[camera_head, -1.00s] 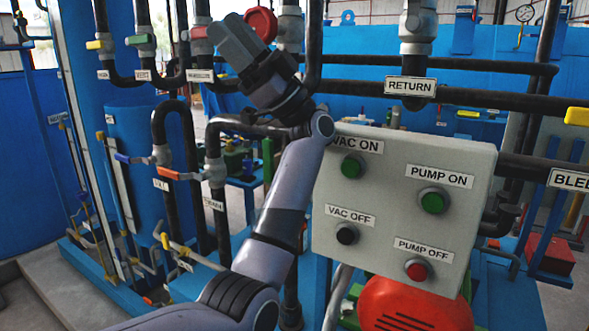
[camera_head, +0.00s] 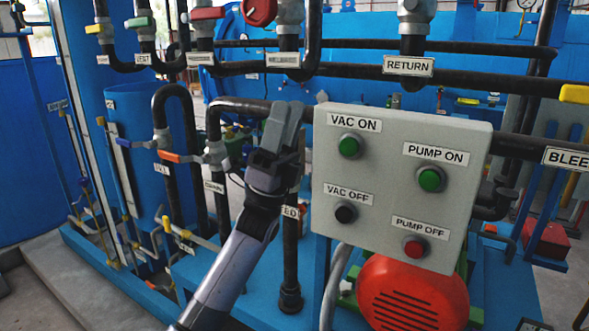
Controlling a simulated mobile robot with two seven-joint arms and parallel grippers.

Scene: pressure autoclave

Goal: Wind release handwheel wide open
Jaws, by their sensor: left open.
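A red round handwheel (camera_head: 260,10) sits on a valve at the top edge, partly cut off by the frame. The small label (camera_head: 283,60) below it is too blurred to read, so I cannot tell whether it is the release one. My left gripper (camera_head: 285,118) is open and points upward, well below the handwheel and apart from it. It is in front of the dark pipes, just left of the grey control box. No object shows in its jaws. My right gripper is not in view.
The grey control box (camera_head: 395,260) with red and green buttons stands close to the right of my gripper. Pipes and lever valves, including a red lever (camera_head: 207,13) and an orange lever (camera_head: 183,157), crowd the left. A red motor (camera_head: 412,295) is below the box.

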